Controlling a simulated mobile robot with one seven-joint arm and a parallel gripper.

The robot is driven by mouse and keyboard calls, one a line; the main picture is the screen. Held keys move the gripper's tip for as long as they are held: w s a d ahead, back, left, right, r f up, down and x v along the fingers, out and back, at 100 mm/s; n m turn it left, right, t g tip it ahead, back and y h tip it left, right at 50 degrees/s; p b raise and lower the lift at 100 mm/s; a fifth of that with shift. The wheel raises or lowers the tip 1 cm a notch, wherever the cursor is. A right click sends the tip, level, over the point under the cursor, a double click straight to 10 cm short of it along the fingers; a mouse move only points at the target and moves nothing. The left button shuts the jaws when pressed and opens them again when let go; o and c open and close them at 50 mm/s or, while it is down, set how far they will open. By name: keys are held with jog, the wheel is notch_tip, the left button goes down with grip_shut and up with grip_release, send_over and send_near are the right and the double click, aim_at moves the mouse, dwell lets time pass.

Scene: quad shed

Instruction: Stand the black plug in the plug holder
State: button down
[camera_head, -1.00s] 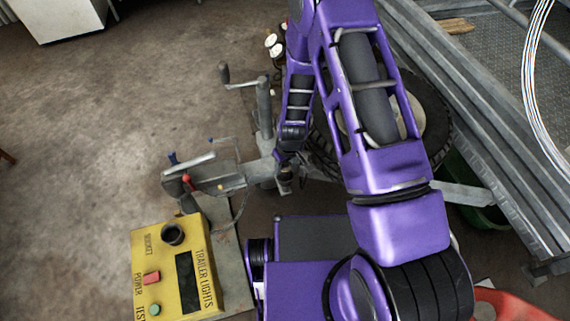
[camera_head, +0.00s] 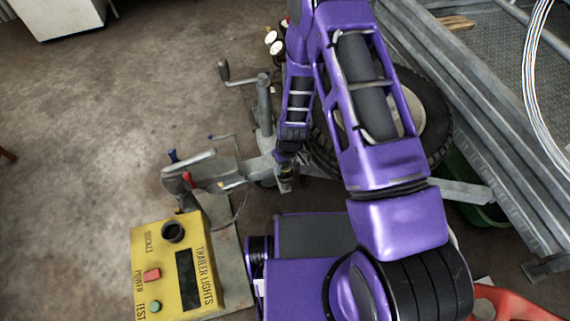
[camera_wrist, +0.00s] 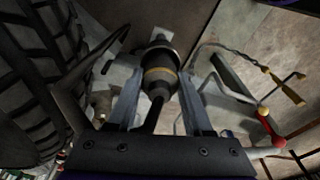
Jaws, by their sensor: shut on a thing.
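The black plug (camera_wrist: 160,60) has a brass-coloured band and a tapered rear with a dark cable. In the wrist view it lies between the two grey fingers of my gripper (camera_wrist: 160,98), which is shut on it. Its front end points away from the wrist, towards a pale grey metal surface. In the head view my gripper (camera_head: 285,174) hangs beside the grey metal drawbar, left of the tyre, and the plug is small and dark there. I cannot make out the plug holder for certain, nor whether the plug touches anything.
A yellow trailer-lights box (camera_head: 213,252) with a round black socket (camera_head: 172,232) stands at the lower left. A crank handle (camera_head: 238,78), a tyre (camera_head: 433,110) and a red-handled tool (camera_head: 189,180) surround the gripper. Open concrete floor (camera_head: 120,110) lies to the left.

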jog(key=shift+f, duration=0.25)
grip_release()
jog(key=shift+r, duration=0.1)
dwell(0.3)
jog(key=shift+r+p, duration=2.9)
jog(key=shift+r, duration=1.55)
